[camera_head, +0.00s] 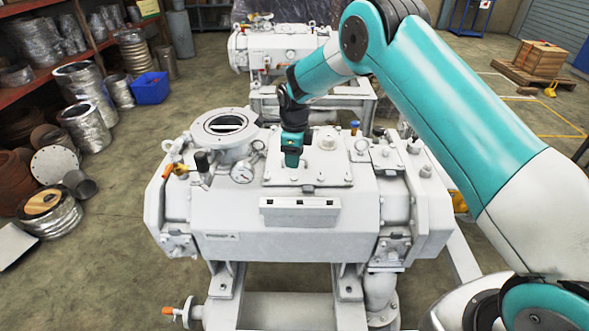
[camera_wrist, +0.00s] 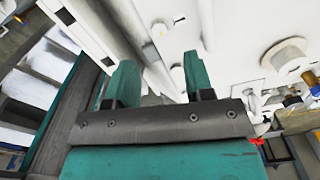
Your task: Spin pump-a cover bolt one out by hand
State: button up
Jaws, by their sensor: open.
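The near pump (camera_head: 330,215) is a large white machine filling the middle of the head view. A flat square cover plate (camera_head: 335,165) with small bolts lies on its top. My gripper (camera_head: 291,163) points down over the left part of this plate; its gap to the surface cannot be told. In the wrist view, my gripper (camera_wrist: 161,77) shows two teal fingers spread apart, with nothing held. A small pale bolt head (camera_wrist: 178,72) shows between the fingers, nearer the right one. Which bolt is cover bolt one cannot be told.
A second white pump (camera_head: 275,50) stands behind. Shelves with wrapped parts and a blue bin (camera_head: 150,88) are at left.

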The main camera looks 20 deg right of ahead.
aim_at(295, 177)
notch_tip(295, 177, down, 7)
jog(key=shift+r+p, duration=0.15)
jog(key=shift+p, duration=0.6)
grip_shut()
